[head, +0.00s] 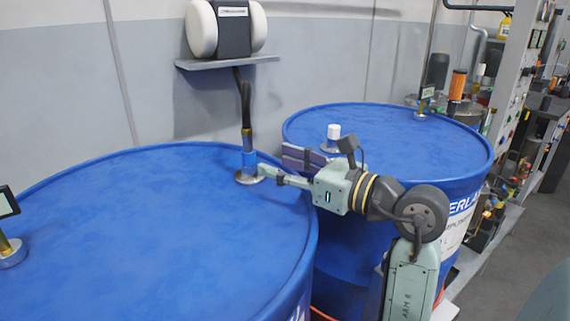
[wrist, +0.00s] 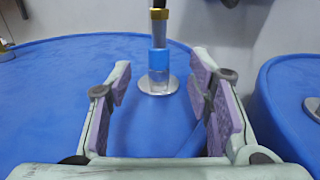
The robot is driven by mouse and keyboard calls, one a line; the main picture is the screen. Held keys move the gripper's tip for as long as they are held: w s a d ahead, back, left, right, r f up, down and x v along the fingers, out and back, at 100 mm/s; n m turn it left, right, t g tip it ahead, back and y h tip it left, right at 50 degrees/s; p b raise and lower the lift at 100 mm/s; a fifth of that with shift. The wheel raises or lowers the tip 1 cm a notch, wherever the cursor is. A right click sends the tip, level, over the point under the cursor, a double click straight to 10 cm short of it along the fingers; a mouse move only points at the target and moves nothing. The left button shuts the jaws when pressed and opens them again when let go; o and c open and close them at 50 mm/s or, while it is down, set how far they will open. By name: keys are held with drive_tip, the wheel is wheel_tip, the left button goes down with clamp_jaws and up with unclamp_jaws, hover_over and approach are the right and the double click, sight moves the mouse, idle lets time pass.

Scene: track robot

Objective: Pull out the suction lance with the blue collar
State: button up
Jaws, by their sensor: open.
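The suction lance (head: 247,142) stands upright in the lid of the left blue drum, with a black hose rising from its top. Its blue collar (head: 249,158) sits just above a round metal flange, and a brass-coloured ring is above it. In the wrist view the blue collar (wrist: 158,59) is straight ahead, beyond the fingertips and centred between them. My gripper (head: 268,174) reaches in from the right, close to the lance. The gripper also shows in the wrist view (wrist: 160,78) with its two purple-padded fingers spread apart and nothing between them.
A shelf (head: 228,62) with a white-ended unit is above the lance. A rack (head: 515,70) is at right.

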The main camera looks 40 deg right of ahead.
sight(254, 155)
drive_tip(key=p+x, duration=0.2)
drive_tip(key=x, duration=0.6)
drive_tip(key=shift+a, duration=0.1)
drive_tip(key=shift+c, duration=0.4)
clamp_jaws()
